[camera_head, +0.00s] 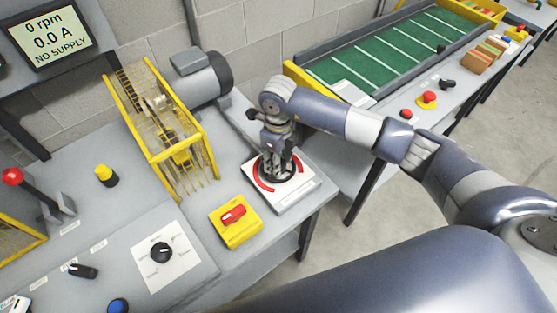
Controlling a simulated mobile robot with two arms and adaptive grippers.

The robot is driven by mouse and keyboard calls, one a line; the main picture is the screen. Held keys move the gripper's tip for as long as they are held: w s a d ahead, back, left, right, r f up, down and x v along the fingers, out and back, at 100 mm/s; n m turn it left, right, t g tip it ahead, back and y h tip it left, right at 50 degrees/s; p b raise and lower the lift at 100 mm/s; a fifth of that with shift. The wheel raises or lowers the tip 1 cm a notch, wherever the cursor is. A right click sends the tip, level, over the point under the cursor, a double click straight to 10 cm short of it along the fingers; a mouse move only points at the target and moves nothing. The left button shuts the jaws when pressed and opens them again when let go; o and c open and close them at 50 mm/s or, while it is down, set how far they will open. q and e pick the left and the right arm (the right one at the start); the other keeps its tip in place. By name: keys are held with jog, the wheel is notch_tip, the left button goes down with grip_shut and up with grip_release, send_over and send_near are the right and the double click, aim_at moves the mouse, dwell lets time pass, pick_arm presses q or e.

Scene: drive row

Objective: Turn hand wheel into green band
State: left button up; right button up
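The dark hand wheel (270,179) sits on a white plate (291,198) at the right corner of the bench. Red arcs show on the plate around the wheel. No green band shows; part of the plate is hidden behind my gripper and the wheel. My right gripper (277,157) comes down over the wheel from above, with its fingers at the wheel. The view is too small to tell whether the fingers are closed on it. My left gripper is not in view.
A display (48,37) reads 0 rpm, 0.0 A, NO SUPPLY. A yellow guard cage (160,130) and grey motor (205,80) stand left of the gripper. A yellow box with a red switch (236,222) is close in front. A green conveyor (395,52) lies beyond.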

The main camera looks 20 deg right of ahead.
jog(key=shift+s+d+f+b, duration=0.1)
jog(key=shift+s+f+b, duration=0.1)
jog(key=shift+f+b, duration=0.25)
jog(key=shift+f+n+b, duration=0.1)
jog(key=shift+n+b, duration=0.4)
jog(key=shift+s, duration=0.1)
jog(key=o, duration=2)
jog(key=shift+o, duration=0.2)
jog(key=shift+w+r, duration=0.2)
jog(key=shift+w, duration=0.05)
jog(key=shift+r, duration=0.1)
